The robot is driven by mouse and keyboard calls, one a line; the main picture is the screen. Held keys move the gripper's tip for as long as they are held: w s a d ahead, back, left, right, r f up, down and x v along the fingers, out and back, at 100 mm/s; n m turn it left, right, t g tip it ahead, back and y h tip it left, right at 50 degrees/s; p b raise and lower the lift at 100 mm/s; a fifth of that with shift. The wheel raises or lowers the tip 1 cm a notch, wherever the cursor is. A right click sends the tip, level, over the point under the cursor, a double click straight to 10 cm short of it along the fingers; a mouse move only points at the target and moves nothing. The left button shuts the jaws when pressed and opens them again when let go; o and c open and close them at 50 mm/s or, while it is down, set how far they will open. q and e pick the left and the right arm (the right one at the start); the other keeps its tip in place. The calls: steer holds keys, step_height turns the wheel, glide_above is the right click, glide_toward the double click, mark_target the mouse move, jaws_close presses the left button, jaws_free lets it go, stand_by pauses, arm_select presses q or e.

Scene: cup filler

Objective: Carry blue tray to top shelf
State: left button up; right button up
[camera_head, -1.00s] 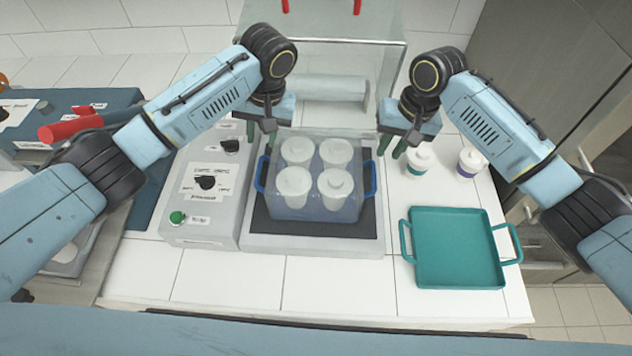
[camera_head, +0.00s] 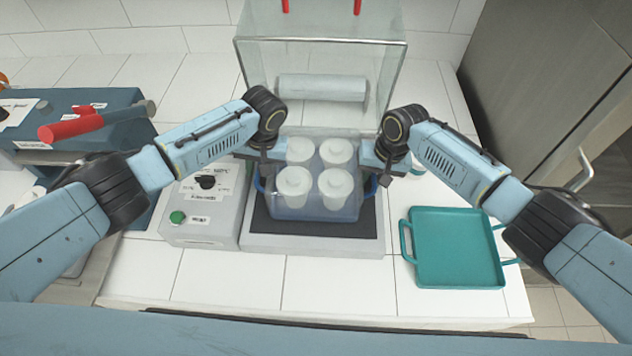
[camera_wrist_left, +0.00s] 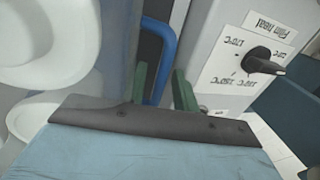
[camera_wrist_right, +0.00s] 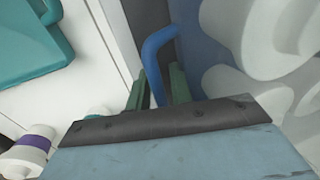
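The blue tray (camera_head: 315,205) is translucent, holds several white cups (camera_head: 334,187), and sits on the dark plate of a grey machine. Its left blue handle (camera_wrist_left: 162,45) passes between the green fingers of my left gripper (camera_wrist_left: 162,88) in the left wrist view. Its right handle (camera_wrist_right: 157,62) passes between the fingers of my right gripper (camera_wrist_right: 158,88) in the right wrist view. Both grippers are open around the handles, with gaps showing. In the head view the fingertips are largely hidden by the grippers' own bodies. I cannot tell which surface is the top shelf.
A glass-walled enclosure (camera_head: 321,50) with a white roll stands behind the tray. An empty teal tray (camera_head: 456,250) lies at the right. The white counter in front is clear.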

arm_select(q)
jaws_close()
arm_select(e)
jaws_close()
arm_select(q)
steer(key=shift+w+r, duration=0.1)
steer(key=shift+r, duration=0.15)
arm_select(e)
steer(key=shift+w+r, duration=0.1)
steer(key=shift+r, duration=0.2)
